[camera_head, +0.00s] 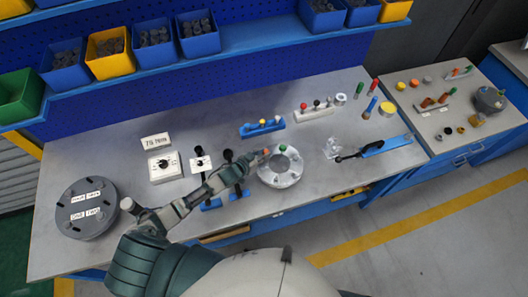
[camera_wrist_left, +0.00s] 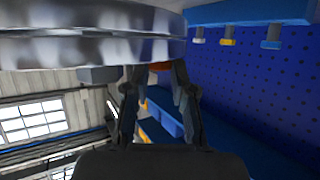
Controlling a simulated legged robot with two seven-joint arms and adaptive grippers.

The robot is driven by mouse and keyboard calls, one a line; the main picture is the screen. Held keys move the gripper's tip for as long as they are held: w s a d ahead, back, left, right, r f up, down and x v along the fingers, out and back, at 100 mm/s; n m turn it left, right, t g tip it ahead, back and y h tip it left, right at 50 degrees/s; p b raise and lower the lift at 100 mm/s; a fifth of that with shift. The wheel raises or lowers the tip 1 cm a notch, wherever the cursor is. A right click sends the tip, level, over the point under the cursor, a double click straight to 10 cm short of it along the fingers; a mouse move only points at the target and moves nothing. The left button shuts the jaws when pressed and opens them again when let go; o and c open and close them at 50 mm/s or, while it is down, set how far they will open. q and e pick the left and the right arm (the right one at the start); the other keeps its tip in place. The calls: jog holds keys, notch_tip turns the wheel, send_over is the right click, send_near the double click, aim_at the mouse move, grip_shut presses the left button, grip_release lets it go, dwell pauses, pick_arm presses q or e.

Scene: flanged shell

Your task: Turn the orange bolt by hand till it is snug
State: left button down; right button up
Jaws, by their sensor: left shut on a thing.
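The silver flanged shell (camera_head: 280,177) sits on the grey workbench, a round metal ring with holes in its flange. The orange bolt (camera_head: 266,152) shows at its upper left rim, largely hidden by my left gripper (camera_head: 257,159). In the left wrist view, the shell's shiny rim (camera_wrist_left: 90,45) fills the top. A small orange part of the bolt (camera_wrist_left: 160,66) shows between the fingertips of my left gripper (camera_wrist_left: 159,73), which is shut on it. How far the bolt is seated is hidden. My right gripper is not in view.
A green-topped piece (camera_head: 283,148) stands at the shell's far side. A blue rack (camera_head: 262,128) and a white rack (camera_head: 314,109) stand behind. A black-handled tool (camera_head: 358,154) lies right of the shell. A grey round housing (camera_head: 86,208) stands at left.

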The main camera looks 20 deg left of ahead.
pick_arm(q)
jog(key=m+h, duration=0.1)
jog(key=m+g+h+b, duration=0.1)
jog(key=w+a+m+g+h+b, duration=0.1)
jog(key=shift+m+h, duration=0.3)
jog(key=shift+r+m+g+h+b, duration=0.1)
jog(key=shift+m+g+h+b, duration=0.5)
jog(key=shift+m+g, duration=0.4)
jog(key=shift+w+h, duration=0.1)
jog(key=shift+h, duration=0.3)
jog(key=shift+r+m+g, duration=0.1)
jog(key=shift+m+g, duration=0.3)
jog(key=shift+w+r, duration=0.1)
jog(key=c, duration=1.1)
grip_release()
jog(key=shift+o, duration=0.7)
jog(key=shift+f, duration=0.2)
